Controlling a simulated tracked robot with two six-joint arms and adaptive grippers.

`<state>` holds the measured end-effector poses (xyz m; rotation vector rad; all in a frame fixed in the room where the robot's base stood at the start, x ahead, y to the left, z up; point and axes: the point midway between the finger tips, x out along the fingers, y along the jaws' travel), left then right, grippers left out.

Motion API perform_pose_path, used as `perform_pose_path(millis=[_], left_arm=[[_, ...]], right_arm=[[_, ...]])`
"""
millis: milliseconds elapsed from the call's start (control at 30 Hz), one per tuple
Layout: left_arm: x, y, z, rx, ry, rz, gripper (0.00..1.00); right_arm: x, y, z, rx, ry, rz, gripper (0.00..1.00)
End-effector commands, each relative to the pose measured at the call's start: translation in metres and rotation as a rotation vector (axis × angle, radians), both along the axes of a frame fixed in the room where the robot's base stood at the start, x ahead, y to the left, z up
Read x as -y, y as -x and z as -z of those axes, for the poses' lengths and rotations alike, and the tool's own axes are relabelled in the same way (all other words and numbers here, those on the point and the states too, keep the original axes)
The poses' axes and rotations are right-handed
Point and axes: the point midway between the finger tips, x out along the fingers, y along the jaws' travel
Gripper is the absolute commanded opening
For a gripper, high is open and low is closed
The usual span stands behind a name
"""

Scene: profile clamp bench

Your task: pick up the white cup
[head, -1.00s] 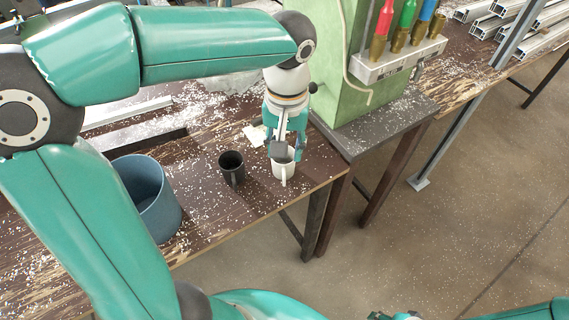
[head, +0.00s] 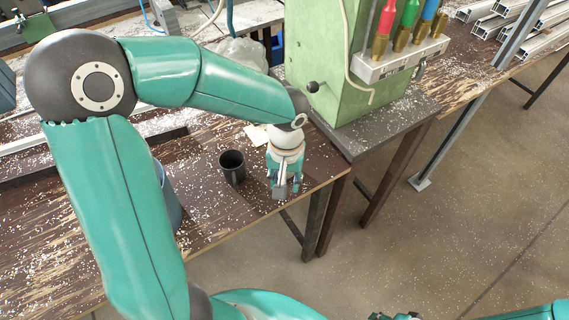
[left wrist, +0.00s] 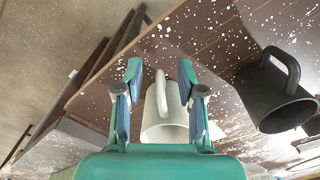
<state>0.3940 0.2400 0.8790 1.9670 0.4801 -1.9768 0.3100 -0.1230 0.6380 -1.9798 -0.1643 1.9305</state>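The white cup (left wrist: 152,110) shows in the left wrist view between and just beyond the two fingers, with its handle running up between them. My left gripper (left wrist: 160,68) is open, with a finger to either side of the cup's handle; I see no clear contact. In the head view my left gripper (head: 283,190) points down near the bench's front edge and hides the cup.
A black mug (head: 232,172) stands upright left of the gripper and also shows in the left wrist view (left wrist: 272,98). A blue bin (head: 170,200) is partly hidden behind my left arm. A green machine (head: 340,70) stands behind to the right. The chip-strewn bench (head: 225,215) ends close by.

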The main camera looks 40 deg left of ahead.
Motion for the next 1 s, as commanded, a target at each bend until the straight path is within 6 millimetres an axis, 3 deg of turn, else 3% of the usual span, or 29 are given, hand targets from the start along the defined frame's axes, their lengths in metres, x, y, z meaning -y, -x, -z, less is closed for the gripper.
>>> perform_pose_path(millis=[200, 433, 1000], left_arm=[[0.0, 0.0, 0.0008, 0.0, 0.0, 0.0, 0.39], [0.0001, 0.0001, 0.0006, 0.0, 0.0, 0.0, 0.01], [0.0003, -0.0004, -0.0039, 0.001, 0.0, 0.0, 0.0]], right_arm=[[0.0, 0.0, 0.0, 0.0, 0.0, 0.0, 0.4], [0.0, 0.0, 0.0, 0.0, 0.0, 0.0, 0.4], [0.0, 0.0, -0.0004, 0.0, 0.0, 0.0, 0.4]])
